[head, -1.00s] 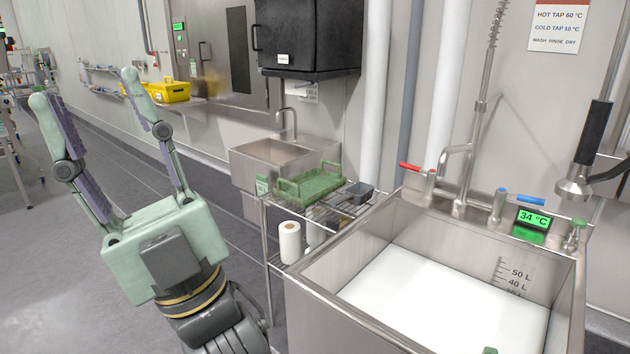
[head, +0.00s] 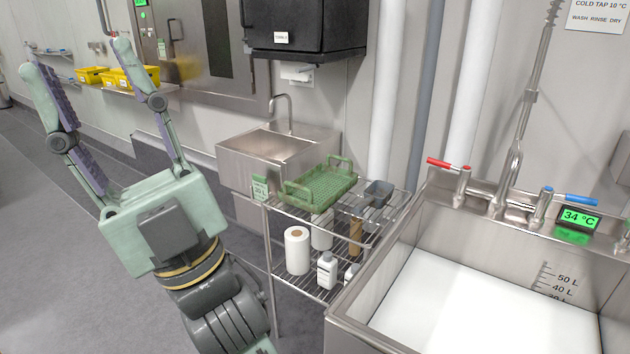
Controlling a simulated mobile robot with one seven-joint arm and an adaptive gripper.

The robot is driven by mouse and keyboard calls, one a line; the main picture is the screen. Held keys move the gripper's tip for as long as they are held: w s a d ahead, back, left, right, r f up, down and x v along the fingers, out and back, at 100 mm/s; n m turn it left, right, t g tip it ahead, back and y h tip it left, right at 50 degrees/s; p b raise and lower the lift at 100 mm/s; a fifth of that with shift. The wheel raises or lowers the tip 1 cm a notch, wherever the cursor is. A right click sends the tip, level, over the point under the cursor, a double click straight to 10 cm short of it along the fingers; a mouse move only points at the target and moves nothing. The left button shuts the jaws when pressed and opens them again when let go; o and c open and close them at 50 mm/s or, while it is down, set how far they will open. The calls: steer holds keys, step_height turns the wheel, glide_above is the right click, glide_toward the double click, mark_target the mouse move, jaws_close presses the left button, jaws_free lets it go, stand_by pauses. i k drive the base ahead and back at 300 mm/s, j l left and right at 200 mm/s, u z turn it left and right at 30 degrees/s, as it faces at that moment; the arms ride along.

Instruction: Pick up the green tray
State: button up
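The green tray (head: 322,187) is a shallow perforated tray with a raised handle at each end. It sits on the top shelf of a wire rack (head: 285,211), between the small sink and the large basin. My gripper (head: 73,58) is at the left of the head view, fingers pointing up and spread wide apart. It is open and holds nothing. It is apart from the tray, to its left in the picture.
A small dark container (head: 378,193) is right of the tray. Paper rolls (head: 297,250) and white bottles (head: 327,270) stand on the lower shelf. A hand sink (head: 262,158) is behind, a large basin (head: 480,300) at right. Yellow bins (head: 130,79) are at far left.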

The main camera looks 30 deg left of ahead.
mark_target(315, 191)
steer(key=i+j+z, duration=0.2)
steer(key=j, duration=1.05)
steer(key=j+z, duration=0.15)
steer(key=j, duration=1.1)
steer(key=i+j, duration=0.2)
steer(key=j, duration=0.2)
steer(key=i+j, duration=0.15)
steer(key=j, duration=0.25)
steer(key=i, duration=0.95)
steer(key=l+z, duration=0.05)
